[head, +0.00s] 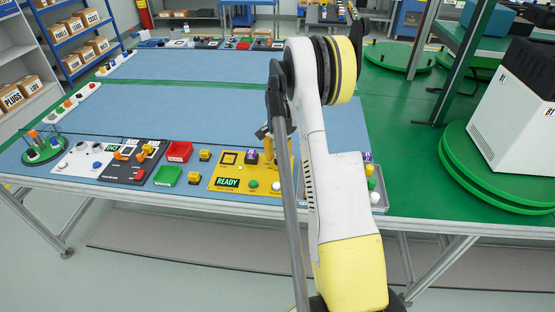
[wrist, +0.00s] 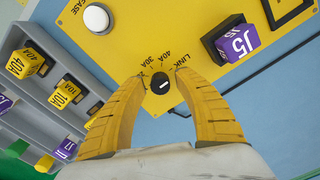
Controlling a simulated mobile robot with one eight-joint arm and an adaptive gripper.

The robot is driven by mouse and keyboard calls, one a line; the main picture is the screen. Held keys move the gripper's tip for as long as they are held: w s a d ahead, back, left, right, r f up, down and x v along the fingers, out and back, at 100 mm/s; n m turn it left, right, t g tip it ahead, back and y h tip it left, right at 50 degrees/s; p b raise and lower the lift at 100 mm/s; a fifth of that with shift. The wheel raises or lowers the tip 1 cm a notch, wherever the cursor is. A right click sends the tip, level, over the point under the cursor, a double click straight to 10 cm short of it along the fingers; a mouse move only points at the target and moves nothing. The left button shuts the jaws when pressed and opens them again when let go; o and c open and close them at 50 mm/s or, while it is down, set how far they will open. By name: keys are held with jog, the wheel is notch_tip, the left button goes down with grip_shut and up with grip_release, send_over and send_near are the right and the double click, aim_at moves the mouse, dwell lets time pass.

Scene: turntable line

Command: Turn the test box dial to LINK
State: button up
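The yellow test box panel (head: 225,184) with a READY display lies at the front of the blue table mat in the head view; my arm hides part of it. In the wrist view its black dial (wrist: 160,83) has a white mark and an arc of labels around it: 30A, 40A and LINK (wrist: 182,60) at the right end. I cannot tell which label the mark points to. My gripper (wrist: 161,77) is open over the panel, one yellow finger on each side of the dial. Contact with the knob cannot be told.
A purple J5 block (wrist: 237,42) sits in a black holder on the panel, near the right finger. A white button (wrist: 96,17) is at upper left. A grey rack (wrist: 40,112) holds yellow and purple blocks. Red (head: 179,151) and green (head: 167,175) trays stand left of the panel.

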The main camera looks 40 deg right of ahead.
aim_at(277, 159)
jog(key=shift+r, duration=0.1)
notch_tip(277, 159, up, 12)
dwell(0.6)
dwell(0.4)
